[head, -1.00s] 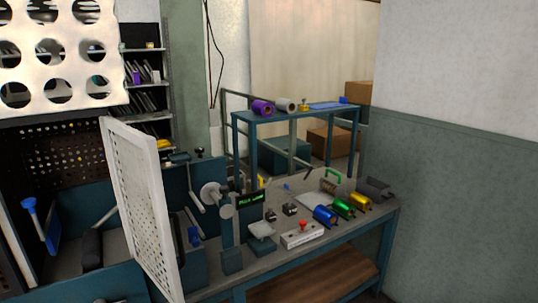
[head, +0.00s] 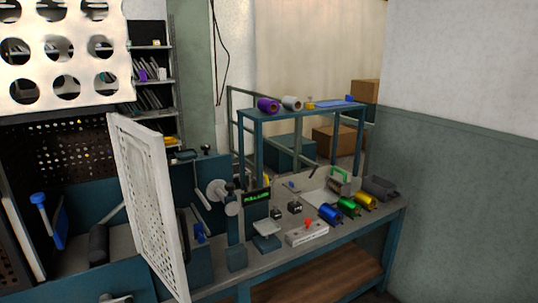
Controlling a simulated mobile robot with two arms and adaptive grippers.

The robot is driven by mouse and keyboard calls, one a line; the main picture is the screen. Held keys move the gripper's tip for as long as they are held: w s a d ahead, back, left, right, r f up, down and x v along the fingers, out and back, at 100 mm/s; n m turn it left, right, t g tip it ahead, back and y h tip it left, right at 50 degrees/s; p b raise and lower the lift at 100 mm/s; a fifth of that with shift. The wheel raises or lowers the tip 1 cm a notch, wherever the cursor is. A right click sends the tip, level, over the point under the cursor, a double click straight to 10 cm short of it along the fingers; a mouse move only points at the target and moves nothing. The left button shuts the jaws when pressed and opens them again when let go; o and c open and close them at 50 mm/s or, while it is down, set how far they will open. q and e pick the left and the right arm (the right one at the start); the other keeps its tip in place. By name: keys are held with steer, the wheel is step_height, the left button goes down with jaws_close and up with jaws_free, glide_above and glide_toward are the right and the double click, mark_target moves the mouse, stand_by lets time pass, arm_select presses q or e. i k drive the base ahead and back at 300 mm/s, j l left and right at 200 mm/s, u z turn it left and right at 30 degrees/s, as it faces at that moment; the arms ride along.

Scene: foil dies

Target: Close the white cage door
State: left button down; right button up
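The white cage door (head: 152,205) is a perforated panel in a white frame. It stands upright and swung open at the left, jutting towards me from the front of the teal machine. The machine's bay (head: 85,215) to its left is uncovered, and its inside shows. The door hides part of the machine behind it.
A white panel with large round holes (head: 65,77) hangs at the upper left. A blue handle (head: 40,203) and a dark roller (head: 98,245) are in the bay. The workbench (head: 270,262) at right bears a press, a red-knobbed box (head: 306,234) and several coloured foil rolls.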

mark_target(137, 175)
steer(key=u, duration=0.95)
